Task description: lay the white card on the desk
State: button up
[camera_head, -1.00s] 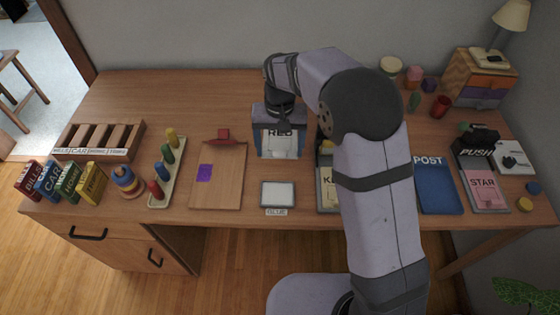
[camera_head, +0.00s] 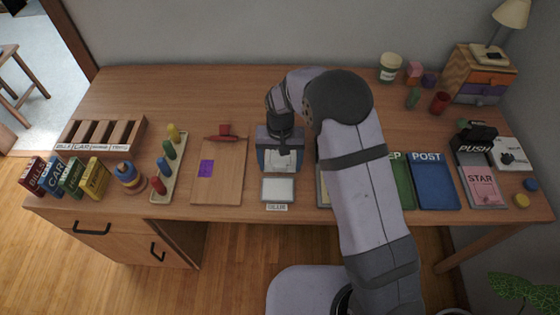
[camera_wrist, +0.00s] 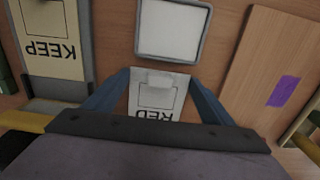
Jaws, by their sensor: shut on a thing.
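A white card marked RED (camera_wrist: 158,97) shows between the two blue fingers of my gripper (camera_wrist: 158,92) in the wrist view, with a small light tab near its top edge. My gripper (camera_head: 280,158) is shut on this card. In the head view the gripper points down over the middle of the wooden desk (camera_head: 200,98), just behind the framed pad labelled GLUE (camera_head: 278,189). The gripper body hides part of the card. I cannot tell whether the card touches the desk.
A wooden board (camera_head: 222,180) with a purple patch lies left of the gripper. The KEEP tray (camera_wrist: 52,45) is on the other side, partly hidden by my arm in the head view. A blue POST tray (camera_head: 432,185) lies further right. The back left of the desk is clear.

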jog(key=shift+f, duration=0.2)
jog(key=shift+f, duration=0.1)
jog(key=o, duration=1)
notch_tip(320, 180, up, 12)
jog(key=shift+r+b, duration=0.2)
jog(key=shift+b, duration=0.85)
